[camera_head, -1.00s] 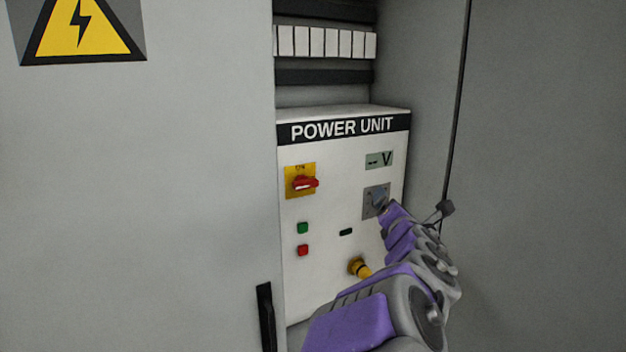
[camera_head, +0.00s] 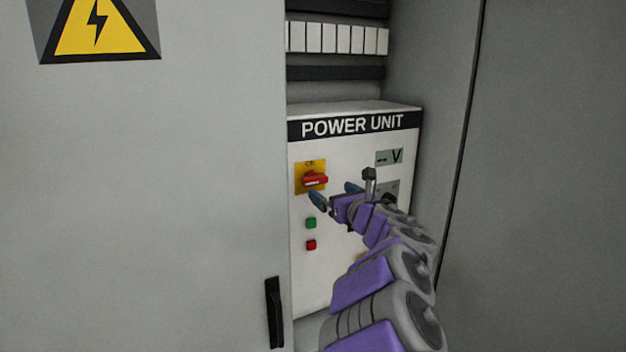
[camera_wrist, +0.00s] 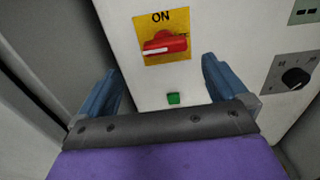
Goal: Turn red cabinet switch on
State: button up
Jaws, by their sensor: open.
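The red switch (camera_head: 314,180) sits on a yellow plate on the white power unit panel (camera_head: 340,280). Its handle lies roughly horizontal in the head view. In the wrist view the red switch (camera_wrist: 164,43) is beyond the fingertips, with "ON" printed above it on the yellow plate. My gripper (camera_head: 335,193) is open and empty, in front of the panel just below and right of the switch. In the wrist view the blue fingers of my gripper (camera_wrist: 160,85) stand apart, on either side below the switch, not touching it.
A green button (camera_head: 311,223) and a red button (camera_head: 311,245) are below the switch. A grey plate with a black knob (camera_wrist: 295,78) is to the right. The cabinet door (camera_head: 150,200) with its black handle (camera_head: 273,312) stands close on the left.

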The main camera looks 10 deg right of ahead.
aim_at(317, 180)
jog(key=p+x, duration=0.1)
jog(key=x, duration=0.9)
jog(key=shift+d, duration=0.15)
jog(key=shift+w, duration=0.8)
jog(key=shift+c, duration=0.4)
jog(key=c, duration=0.8)
